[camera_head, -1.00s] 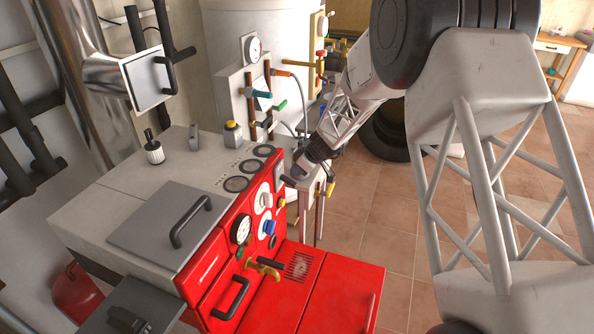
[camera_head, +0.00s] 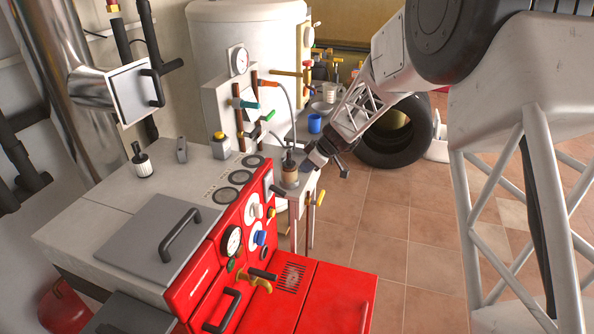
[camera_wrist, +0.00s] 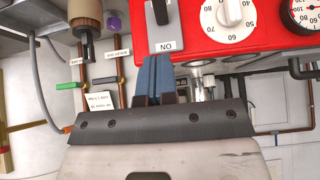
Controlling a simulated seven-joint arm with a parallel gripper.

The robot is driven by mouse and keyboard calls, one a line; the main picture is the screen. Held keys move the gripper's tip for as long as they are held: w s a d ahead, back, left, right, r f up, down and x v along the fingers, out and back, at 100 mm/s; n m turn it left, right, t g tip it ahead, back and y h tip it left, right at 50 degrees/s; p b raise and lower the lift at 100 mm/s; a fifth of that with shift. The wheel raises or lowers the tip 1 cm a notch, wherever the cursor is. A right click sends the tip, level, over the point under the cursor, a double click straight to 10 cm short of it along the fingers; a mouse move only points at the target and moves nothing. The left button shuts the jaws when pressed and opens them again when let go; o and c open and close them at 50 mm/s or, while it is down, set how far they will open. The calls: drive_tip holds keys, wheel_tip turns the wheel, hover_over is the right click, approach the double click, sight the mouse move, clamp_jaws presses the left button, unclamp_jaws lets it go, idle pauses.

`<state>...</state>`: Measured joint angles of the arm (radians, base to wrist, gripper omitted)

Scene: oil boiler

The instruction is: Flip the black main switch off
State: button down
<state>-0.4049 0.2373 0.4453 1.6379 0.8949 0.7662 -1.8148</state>
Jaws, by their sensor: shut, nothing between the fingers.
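In the wrist view the black main switch (camera_wrist: 160,12) sits on a grey plate on the red panel, at the top edge of the picture. The plate carries a label that reads "ON" upside down. My gripper (camera_wrist: 154,60) is shut and empty, its blue fingers together just below the label. I cannot tell whether the fingertips touch the plate. In the head view the grey switch plate (camera_head: 268,186) shows small at the right end of the red panel. My gripper's wrist end is to its upper right there; the fingertips are not clear.
The red panel also holds a white dial (camera_wrist: 228,14) and a black-and-white gauge (camera_wrist: 305,12) right of the switch. A brown cylinder (camera_wrist: 86,14) and a purple knob (camera_wrist: 112,21) are to the left.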

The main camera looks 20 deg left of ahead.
drive_tip(key=shift+d+r, duration=0.45)
drive_tip(key=shift+d, duration=0.2)
drive_tip(key=shift+d+r, duration=0.45)
drive_tip(key=shift+d, duration=0.2)
drive_tip(key=shift+d, duration=0.1)
drive_tip(key=s+d+r+m+t+h, duration=0.15)
drive_tip(key=s+d+r+m, duration=0.25)
drive_tip(key=s+d+r, duration=0.55)
drive_tip(key=s+d+r+m+h, duration=0.2)
drive_tip(key=s+d+r+m, duration=0.4)
drive_tip(key=s+d, duration=0.7)
drive_tip(key=s+d+m+h, duration=0.2)
drive_tip(key=s+d+m, duration=0.2)
drive_tip(key=s+d, duration=0.5)
drive_tip(key=s+d+r+m+t+h, duration=0.1)
drive_tip(key=s+d+m, duration=0.3)
drive_tip(key=s+d, duration=0.4)
drive_tip(key=s+h, duration=0.1)
drive_tip(key=s, duration=0.5)
drive_tip(key=shift+s+d+r, duration=0.2)
drive_tip(key=shift+d+r, duration=0.05)
drive_tip(key=shift+d, duration=0.15)
